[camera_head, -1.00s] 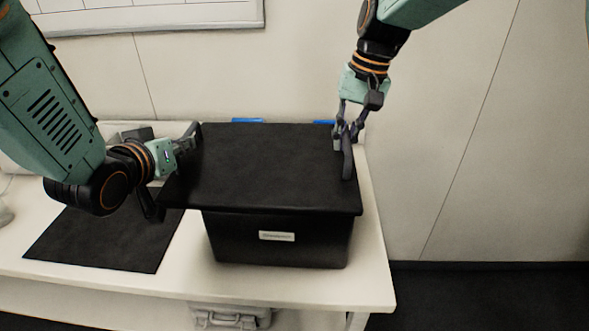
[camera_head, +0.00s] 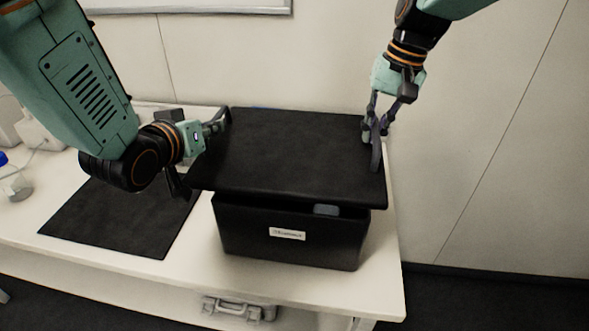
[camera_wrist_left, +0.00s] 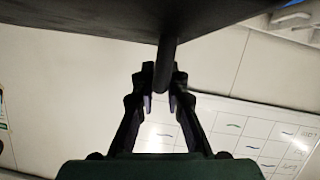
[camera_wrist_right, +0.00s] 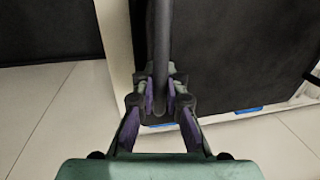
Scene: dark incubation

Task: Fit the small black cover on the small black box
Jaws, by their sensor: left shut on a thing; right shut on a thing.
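The small black cover (camera_head: 290,155) is a flat black panel held above the small black box (camera_head: 265,235) in the head view. A gap shows between the cover's front edge and the box rim, with something pale inside the box. My left gripper (camera_head: 218,125) is shut on the cover's left edge; the left wrist view shows its fingers (camera_wrist_left: 162,82) around a dark rim piece. My right gripper (camera_head: 373,140) is shut on the cover's right edge; the right wrist view shows its fingers (camera_wrist_right: 160,95) around a dark bar. The box carries a white label on its front.
The box stands on a white table (camera_head: 140,275) near its right end. A flat black mat (camera_head: 115,225) lies to the left of the box. A bottle with a blue cap (camera_head: 12,180) is at the far left. A grey case (camera_head: 238,308) is below the table.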

